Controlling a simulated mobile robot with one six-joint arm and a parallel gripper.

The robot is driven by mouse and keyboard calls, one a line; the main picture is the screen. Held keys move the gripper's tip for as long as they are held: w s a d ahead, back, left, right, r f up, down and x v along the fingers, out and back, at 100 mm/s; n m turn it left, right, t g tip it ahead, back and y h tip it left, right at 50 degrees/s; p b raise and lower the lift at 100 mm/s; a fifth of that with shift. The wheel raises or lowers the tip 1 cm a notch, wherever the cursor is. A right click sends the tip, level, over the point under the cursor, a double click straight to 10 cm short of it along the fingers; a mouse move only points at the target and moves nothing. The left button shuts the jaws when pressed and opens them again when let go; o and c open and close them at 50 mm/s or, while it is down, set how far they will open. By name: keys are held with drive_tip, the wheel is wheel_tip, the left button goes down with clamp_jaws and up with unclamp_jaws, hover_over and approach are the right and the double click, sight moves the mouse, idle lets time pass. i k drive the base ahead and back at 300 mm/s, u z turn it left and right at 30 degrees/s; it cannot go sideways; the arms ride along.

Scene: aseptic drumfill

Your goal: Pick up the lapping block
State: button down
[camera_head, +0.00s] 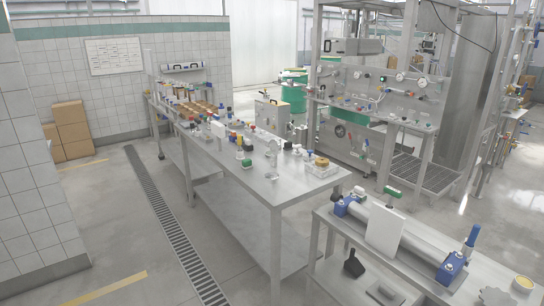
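I cannot pick out the lapping block for certain; the small items are too far off to name. A long steel table (262,195) runs across the middle and carries many small coloured parts. Near its front right corner a pale, box-like item (322,171) has a golden round piece (321,161) on it. A dark grey flat piece (495,296) lies on the front right bench (400,262), beside a short pale cylinder with a yellow top (523,284). My gripper is not in view.
The front right bench holds a long steel cylinder on blue mounts (452,268) and an upright white panel (385,230). A steel rig (380,100) stands behind. Cartons (71,127) are by the tiled wall. A floor drain (170,220) runs through clear floor left of the table.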

sight(288, 145)
drive_tip(key=u, duration=0.05)
drive_tip(key=i, duration=1)
drive_tip(key=z, duration=0.05)
